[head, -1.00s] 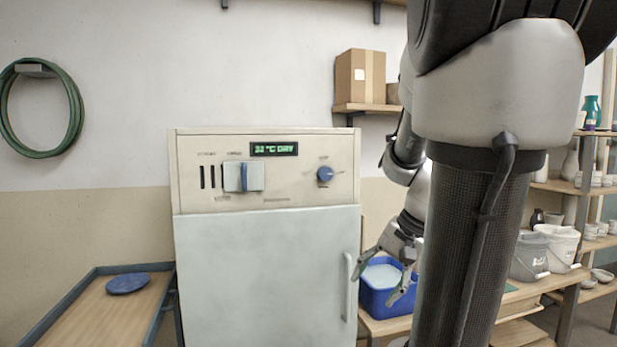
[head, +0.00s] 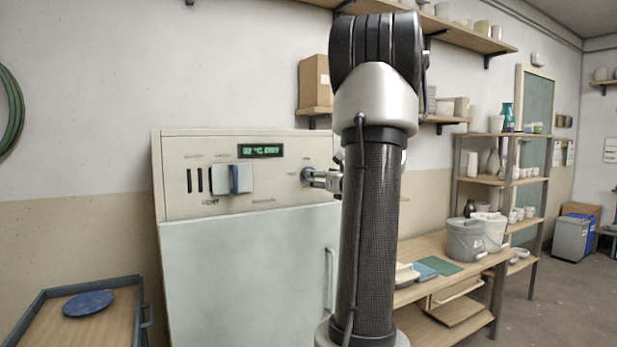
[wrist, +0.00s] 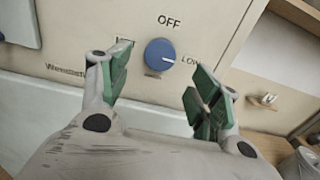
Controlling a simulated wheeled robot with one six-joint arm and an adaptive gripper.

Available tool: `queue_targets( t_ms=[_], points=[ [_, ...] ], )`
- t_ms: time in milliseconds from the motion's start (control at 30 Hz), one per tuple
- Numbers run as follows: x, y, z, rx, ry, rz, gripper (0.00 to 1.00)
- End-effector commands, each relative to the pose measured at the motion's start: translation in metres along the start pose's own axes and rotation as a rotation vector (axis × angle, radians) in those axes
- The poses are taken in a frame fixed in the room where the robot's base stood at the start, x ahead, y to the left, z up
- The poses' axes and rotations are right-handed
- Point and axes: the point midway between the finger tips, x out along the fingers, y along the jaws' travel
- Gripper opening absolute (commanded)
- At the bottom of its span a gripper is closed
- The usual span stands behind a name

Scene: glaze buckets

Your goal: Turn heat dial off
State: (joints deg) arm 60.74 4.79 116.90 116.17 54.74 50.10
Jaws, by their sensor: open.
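The blue round heat dial (wrist: 160,53) sits on the cream panel of the cabinet, with OFF printed above it and LOW to its right. Its white mark points right, toward LOW. A label on its left is partly hidden by a finger. In the head view the dial (head: 307,174) is at the panel's right side. My gripper (wrist: 158,80) is open and empty in front of the panel, its green-padded fingers left and lower right of the dial. It does not visibly hold the dial. In the head view my gripper (head: 317,179) overlaps the dial's right edge.
The cabinet (head: 245,270) has a green display (head: 260,151) and a blue-and-white switch (head: 235,179). A tray table (head: 45,318) with a blue disc stands left. A bench with grey bucket (head: 465,240) and white bucket (head: 490,230) stands right. Open floor lies at far right.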

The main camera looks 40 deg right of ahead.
Motion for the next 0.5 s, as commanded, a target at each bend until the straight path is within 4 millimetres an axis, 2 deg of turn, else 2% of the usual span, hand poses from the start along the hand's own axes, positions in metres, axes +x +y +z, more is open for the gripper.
queue_targets(
  t_ms=[300, 500],
  points=[
    [0.052, 0.001, -0.002, -0.002, 0.003, 0.004, 0.63],
    [0.068, 0.001, -0.002, -0.003, 0.003, 0.002, 0.63]
  ],
)
